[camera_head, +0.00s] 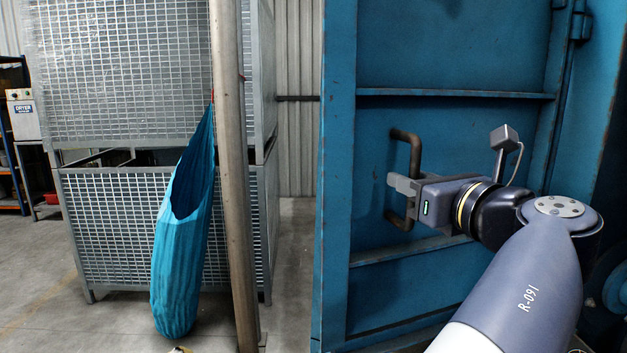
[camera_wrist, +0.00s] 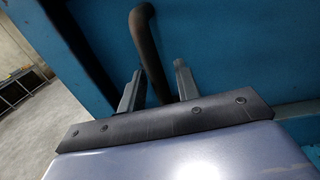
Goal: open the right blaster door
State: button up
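The blue blaster door (camera_head: 455,130) fills the right half of the head view and looks closed, though its latch edge is not clear. Its brown bent-pipe handle (camera_head: 414,150) stands upright near the door's left side. My gripper (camera_head: 402,185) is at the middle of the handle and hides part of it. In the wrist view the handle (camera_wrist: 150,50) runs between the two fingers of my gripper (camera_wrist: 158,70). The fingers are apart, one on each side, with a visible gap to the right finger. Contact on the left finger cannot be told.
A blue cloth bag (camera_head: 180,250) hangs beside a metal post (camera_head: 232,200) on the left. Stacked wire-mesh cages (camera_head: 110,215) stand behind it. Bare concrete floor (camera_head: 295,270) lies between the post and the door. Hinges (camera_head: 580,25) show at the door's upper right.

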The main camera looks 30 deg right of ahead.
jog(key=s+a, duration=0.2)
jog(key=s, duration=0.8)
jog(key=shift+s, duration=0.25)
jog(key=shift+w, duration=0.1)
dwell(0.6)
jog(key=shift+w+d, duration=0.35)
jog(key=shift+w, duration=1.4)
jog(key=shift+w+d, duration=0.35)
jog(key=shift+w, duration=1.35)
jog(key=shift+w+d, duration=0.35)
jog(key=shift+w, duration=1.4)
jog(key=shift+s, duration=0.15)
jog(key=shift+s+a, duration=1.1)
jog(key=shift+s, duration=3.9)
jog(key=w, duration=0.3)
jog(key=w+d, duration=0.1)
jog(key=w, duration=0.3)
jog(key=w+d, duration=0.1)
jog(key=w, duration=0.2)
jog(key=shift+w, duration=0.3)
jog(key=shift+w+d, duration=0.15)
jog(key=shift+w, duration=0.4)
jog(key=shift+w+d, duration=0.15)
jog(key=shift+w, duration=0.4)
